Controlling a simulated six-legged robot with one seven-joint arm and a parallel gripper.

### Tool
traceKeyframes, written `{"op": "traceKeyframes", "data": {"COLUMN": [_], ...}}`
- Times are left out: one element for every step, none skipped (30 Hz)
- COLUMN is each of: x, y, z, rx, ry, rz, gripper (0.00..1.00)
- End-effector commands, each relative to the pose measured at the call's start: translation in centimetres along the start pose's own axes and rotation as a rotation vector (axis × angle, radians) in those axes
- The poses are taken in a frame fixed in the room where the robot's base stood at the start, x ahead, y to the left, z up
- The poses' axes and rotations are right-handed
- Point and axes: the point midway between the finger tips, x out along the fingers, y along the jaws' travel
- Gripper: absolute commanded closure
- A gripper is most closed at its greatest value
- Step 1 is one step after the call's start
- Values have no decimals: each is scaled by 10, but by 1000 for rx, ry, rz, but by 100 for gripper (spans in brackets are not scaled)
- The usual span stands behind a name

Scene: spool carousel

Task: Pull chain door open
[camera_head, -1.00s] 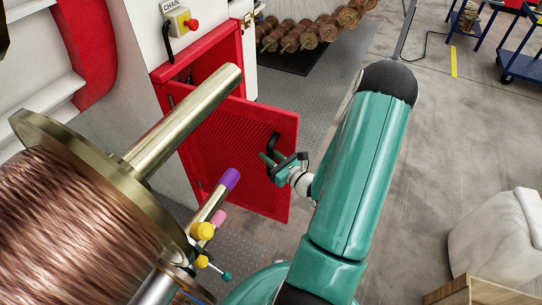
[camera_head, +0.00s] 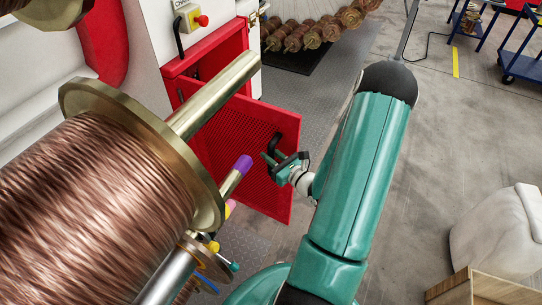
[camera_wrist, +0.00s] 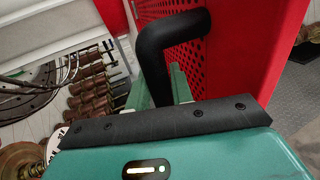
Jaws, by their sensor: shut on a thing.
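The chain door (camera_head: 240,120) is a red perforated panel. It stands ajar, swung out from the red cabinet (camera_head: 215,58), and part of it is hidden behind a metal shaft. The black door handle (camera_head: 276,138) is on the door's outer right side. It also shows in the wrist view (camera_wrist: 160,45) as a thick bent bar. My gripper (camera_head: 270,160) is shut on the lower part of the handle. In the wrist view its two green fingers (camera_wrist: 160,87) stand at either side of the bar, and the exact contact is partly hidden.
A large copper-wire spool (camera_head: 90,200) with a brass flange and projecting shaft (camera_head: 215,95) fills the left. Rods with coloured tips (camera_head: 243,165) lie near the door's lower left. The floor (camera_head: 430,130) beyond my arm is mostly clear.

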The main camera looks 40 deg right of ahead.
Motion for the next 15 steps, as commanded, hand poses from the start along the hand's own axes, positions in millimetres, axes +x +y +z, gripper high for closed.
{"op": "traceKeyframes", "data": {"x": [0, 0, 0, 0, 0, 0, 0, 0, 0, 0, 0, 0, 0, -1, -2], "y": [0, 0, 0, 0, 0, 1, 1, 1, 1, 2, 2, 2, 2, 2, 2], "z": [0, 0, 0, 0, 0, 0, 0, 0, 0, 0, 0, 0, 0, 0, 0], "rx": [-1, -1, -1, -1, 0, 0, 0, 0, 0, 0, 0, 0, 0, 0, 0], "ry": [-2, -2, -2, -2, -1, -1, -1, -1, -1, -1, -1, -1, -1, -1, 0], "rz": [0, 0, 0, 0, -1, -1, -1, -1, -1, -1, -1, -1, -1, -1, -1], "gripper": [100, 100, 100, 72, 66, 58, 58, 58, 58, 58, 58, 58, 58, 58, 58]}}
